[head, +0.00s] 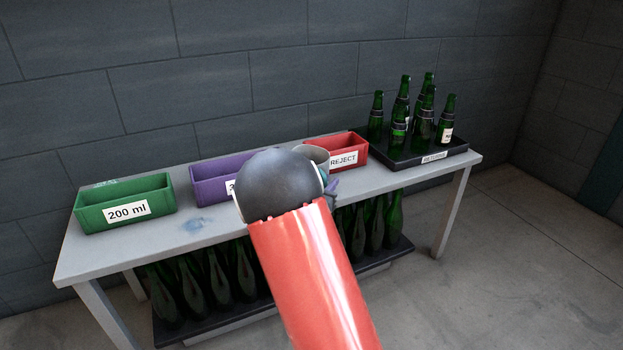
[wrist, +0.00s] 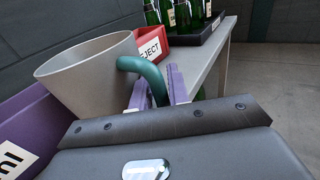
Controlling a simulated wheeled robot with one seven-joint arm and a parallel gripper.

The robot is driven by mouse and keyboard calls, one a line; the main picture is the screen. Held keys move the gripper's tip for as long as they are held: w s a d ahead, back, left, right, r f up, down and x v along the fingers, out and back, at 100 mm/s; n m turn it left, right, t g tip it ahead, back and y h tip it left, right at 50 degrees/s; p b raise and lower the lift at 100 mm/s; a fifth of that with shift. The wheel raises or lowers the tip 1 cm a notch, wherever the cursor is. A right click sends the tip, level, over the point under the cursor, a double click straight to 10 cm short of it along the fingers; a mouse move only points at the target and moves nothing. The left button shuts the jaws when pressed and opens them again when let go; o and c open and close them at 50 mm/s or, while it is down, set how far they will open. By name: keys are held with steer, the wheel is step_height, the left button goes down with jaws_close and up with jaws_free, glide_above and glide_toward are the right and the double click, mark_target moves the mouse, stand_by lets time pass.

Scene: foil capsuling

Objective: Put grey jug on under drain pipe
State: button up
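The grey jug (wrist: 90,75) with a green handle (wrist: 140,66) fills the left of the wrist view. My gripper (wrist: 160,90) has its purple fingers on either side of the handle and appears shut on it. In the head view my dark wrist and red arm hide most of the jug (head: 316,153); only a grey bit of rim shows near the red bin. My gripper (head: 333,188) is also mostly hidden there, at the table's front side. No drain pipe shows in either view.
A grey table (head: 130,236) carries a green 200 ml bin (head: 104,212), a purple bin (head: 208,183), a red REJECT bin (head: 322,143) and a black tray (head: 462,144) of green bottles. More bottles (head: 375,230) stand on a shelf below. Floor at right is clear.

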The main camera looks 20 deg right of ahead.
steer(key=shift+c, duration=0.3)
jaws_close()
steer(key=shift+r, duration=0.15)
